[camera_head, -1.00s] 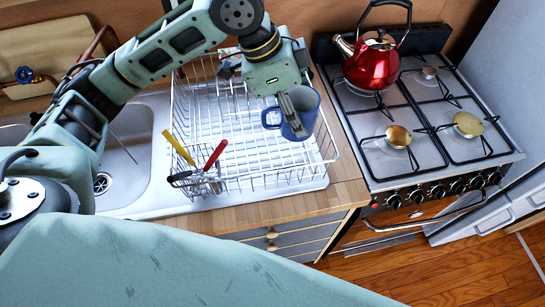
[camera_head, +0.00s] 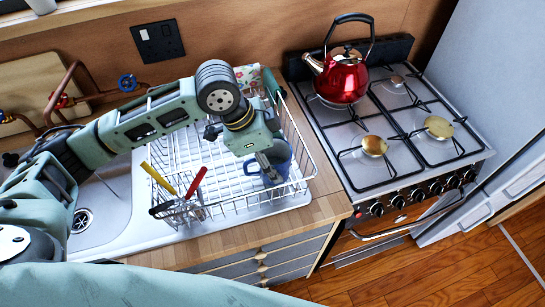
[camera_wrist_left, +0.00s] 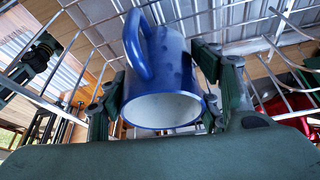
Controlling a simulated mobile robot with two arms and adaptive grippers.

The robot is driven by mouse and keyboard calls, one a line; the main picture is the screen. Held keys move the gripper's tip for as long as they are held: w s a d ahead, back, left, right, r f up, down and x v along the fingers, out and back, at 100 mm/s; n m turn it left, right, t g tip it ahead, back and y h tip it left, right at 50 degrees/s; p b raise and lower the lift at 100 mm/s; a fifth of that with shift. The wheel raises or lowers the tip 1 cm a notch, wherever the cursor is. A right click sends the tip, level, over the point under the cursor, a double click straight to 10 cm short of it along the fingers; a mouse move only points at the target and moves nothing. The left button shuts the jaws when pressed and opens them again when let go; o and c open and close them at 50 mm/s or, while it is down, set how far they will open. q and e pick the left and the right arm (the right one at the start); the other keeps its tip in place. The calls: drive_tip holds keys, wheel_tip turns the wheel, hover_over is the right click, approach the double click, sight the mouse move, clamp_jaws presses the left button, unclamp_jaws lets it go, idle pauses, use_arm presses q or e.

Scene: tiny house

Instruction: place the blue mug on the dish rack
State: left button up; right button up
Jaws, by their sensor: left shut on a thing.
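The blue mug (camera_head: 280,154) is at the right end of the white wire dish rack (camera_head: 215,160), inside its wire side. My left gripper (camera_head: 268,166) comes down from above and is shut on the mug, hiding part of it. In the left wrist view the mug (camera_wrist_left: 172,72) sits between the two fingers, its white inside facing the camera and its handle at upper left. Rack wires show close behind it. I cannot tell whether the mug's base touches the rack floor. My right gripper is not in view.
A cutlery basket (camera_head: 178,212) with yellow- and red-handled utensils stands at the rack's front left. The sink (camera_head: 105,200) is to the left. A stove (camera_head: 400,150) with a red kettle (camera_head: 343,76) stands to the right. A wooden counter strip (camera_head: 325,207) lies between.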

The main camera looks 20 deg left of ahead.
use_arm(q)
drive_tip(key=o, duration=1.4)
drive_tip(key=shift+f, duration=0.1)
drive_tip(key=shift+o, duration=0.2)
drive_tip(key=v, duration=1.2)
drive_tip(key=shift+b, duration=0.4)
